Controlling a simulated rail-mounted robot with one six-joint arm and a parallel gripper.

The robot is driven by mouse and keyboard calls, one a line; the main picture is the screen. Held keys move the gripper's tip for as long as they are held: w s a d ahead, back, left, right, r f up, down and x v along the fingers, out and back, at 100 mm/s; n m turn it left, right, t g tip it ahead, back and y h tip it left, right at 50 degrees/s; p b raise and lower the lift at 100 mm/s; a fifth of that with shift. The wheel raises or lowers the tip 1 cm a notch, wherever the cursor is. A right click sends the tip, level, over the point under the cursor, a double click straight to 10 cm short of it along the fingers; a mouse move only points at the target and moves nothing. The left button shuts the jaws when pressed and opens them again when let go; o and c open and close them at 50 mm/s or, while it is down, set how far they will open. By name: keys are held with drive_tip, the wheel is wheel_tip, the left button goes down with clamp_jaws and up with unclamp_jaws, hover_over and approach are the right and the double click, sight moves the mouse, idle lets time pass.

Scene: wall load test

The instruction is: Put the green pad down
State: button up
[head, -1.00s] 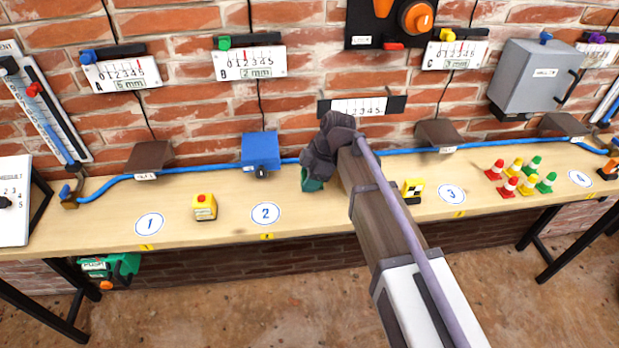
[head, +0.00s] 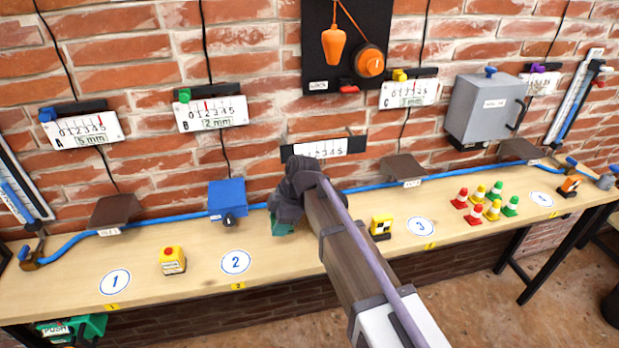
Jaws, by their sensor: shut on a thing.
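The green pad (head: 284,226) shows as a small green piece under my gripper (head: 287,208), over the bench between the circles marked 2 and 3. My gripper is dark and shut on the pad. Its fingers and my arm hide most of the pad. I cannot tell whether the pad touches the bench top (head: 206,279) or hangs just above it.
A blue box (head: 227,197) stands close to the left of my gripper. A yellow block with a red top (head: 172,260) is further left. A yellow and black block (head: 381,228) and several small cones (head: 477,197) are to the right. A blue hose (head: 163,222) runs along the back.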

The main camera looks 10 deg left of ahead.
drive_tip(key=b, duration=0.6)
hover_over(276, 256)
drive_tip(key=d, duration=0.1)
drive_tip(key=f, duration=0.6)
drive_tip(key=shift+w+f, duration=0.25)
drive_tip(key=shift+f, duration=0.05)
drive_tip(key=shift+d+f, duration=0.1)
drive_tip(key=shift+f, duration=0.05)
wheel_tip(276, 256, down, 4)
drive_tip(key=b, duration=0.4)
drive_tip(key=shift+r, duration=0.45)
drive_tip(key=shift+f, duration=0.3)
drive_tip(key=o, duration=0.8)
drive_tip(key=shift+r, duration=0.1)
